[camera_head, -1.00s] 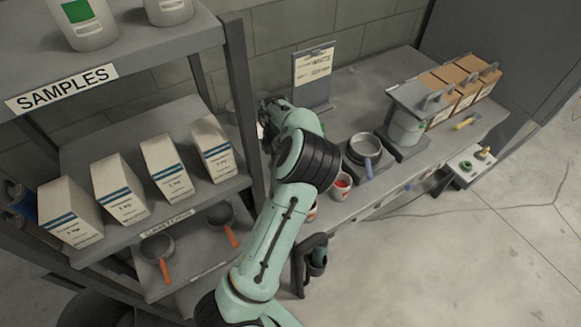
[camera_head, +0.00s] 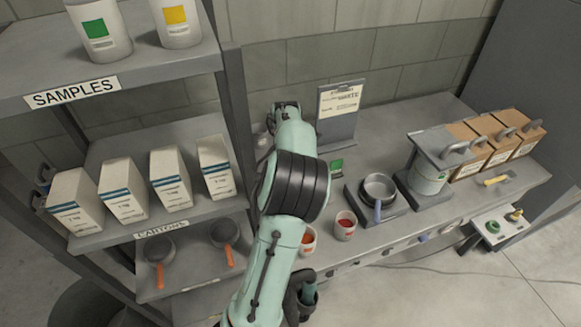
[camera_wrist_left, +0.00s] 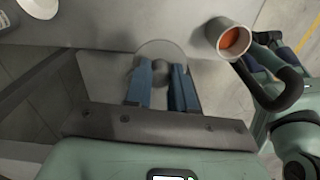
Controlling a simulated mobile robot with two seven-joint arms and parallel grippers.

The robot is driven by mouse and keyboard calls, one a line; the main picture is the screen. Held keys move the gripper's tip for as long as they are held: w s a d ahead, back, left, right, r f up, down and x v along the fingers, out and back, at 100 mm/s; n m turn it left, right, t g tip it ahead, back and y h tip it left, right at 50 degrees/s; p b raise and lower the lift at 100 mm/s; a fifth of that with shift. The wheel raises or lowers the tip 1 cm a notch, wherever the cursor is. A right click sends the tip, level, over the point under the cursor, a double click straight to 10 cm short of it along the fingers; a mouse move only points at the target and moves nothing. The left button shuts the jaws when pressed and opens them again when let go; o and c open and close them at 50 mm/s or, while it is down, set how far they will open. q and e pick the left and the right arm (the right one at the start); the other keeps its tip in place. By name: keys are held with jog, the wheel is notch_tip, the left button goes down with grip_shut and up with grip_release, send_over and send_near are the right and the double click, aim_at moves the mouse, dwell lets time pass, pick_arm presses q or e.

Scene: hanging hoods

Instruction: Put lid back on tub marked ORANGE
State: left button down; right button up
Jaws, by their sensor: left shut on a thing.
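My left gripper (camera_wrist_left: 163,88) is shut on the knob of a round, greyish, see-through lid (camera_wrist_left: 160,50), seen in the left wrist view. The lid is held apart from the tubs. An open white tub with orange contents (camera_wrist_left: 231,39) is to the lid's right there. In the head view the orange-filled tub (camera_head: 308,241) stands at the bench's front edge, just right of my left arm. Its marking cannot be read. My left fingers and the lid are hidden behind the arm in the head view. Dark and blue parts at the wrist view's right may be my right gripper; its jaws are unclear.
An open tub with red contents (camera_head: 345,226) stands right of the orange one. A pan (camera_head: 379,190) on a plate and a hooded stand (camera_head: 437,150) are further right. A clipboard stand (camera_head: 340,112) is behind. A shelf rack with cartons (camera_head: 170,178) is close on the left.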

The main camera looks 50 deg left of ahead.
pick_arm(q)
jog(key=s+d+f+m+b, duration=0.3)
jog(key=d+f+m, duration=0.2)
jog(key=d+f, duration=0.1)
jog(key=d+r+m+b, duration=0.4)
jog(key=d+m, duration=0.3)
jog(key=d, duration=0.1)
notch_tip(320, 180, down, 6)
jog(key=b, duration=0.4)
jog(key=shift+a+f+b, duration=0.15)
jog(key=shift+f+b, duration=0.1)
jog(key=shift+b, duration=0.05)
pick_arm(e)
jog(key=s+f+g, duration=0.1)
jog(key=s+f, duration=0.8)
jog(key=f, duration=0.5)
jog(key=shift+s+f, duration=0.15)
jog(key=shift+f, duration=0.1)
pick_arm(q)
jog(key=shift+s+p, duration=0.1)
jog(key=shift+p, duration=0.2)
pick_arm(e)
jog(key=shift+r, duration=0.3)
pick_arm(q)
jog(key=shift+f, duration=0.1)
pick_arm(e)
jog(key=shift+r, duration=0.1)
pick_arm(q)
jog(key=shift+c, duration=2)
grip_release()
